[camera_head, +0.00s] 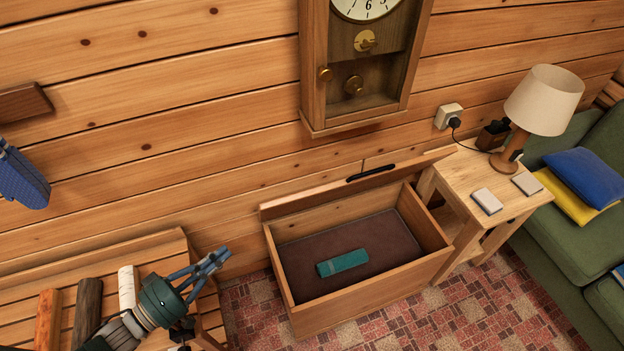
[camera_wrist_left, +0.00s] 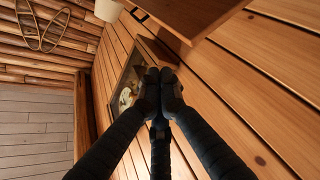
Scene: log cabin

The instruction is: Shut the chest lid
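The wooden chest (camera_head: 350,306) stands open on the floor against the log wall. Its lid (camera_head: 320,196) is raised at the back and seen nearly edge-on, with a black handle (camera_head: 371,172) on its upper edge. A teal block-like item lies inside on the dark bottom. My left gripper (camera_head: 222,256) is left of the chest, apart from it, empty, with fingers together. In the left wrist view the fingertips (camera_wrist_left: 160,77) meet, and a wooden panel, apparently the lid (camera_wrist_left: 190,14), shows above them. My right gripper is not in view.
A side table (camera_head: 466,173) with a lamp (camera_head: 542,102) stands close to the chest's right. A wall clock (camera_head: 358,75) hangs above. A wooden bench (camera_head: 145,255) with several logs is at left. A green sofa (camera_head: 545,225) is at right. Patterned floor is clear in front.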

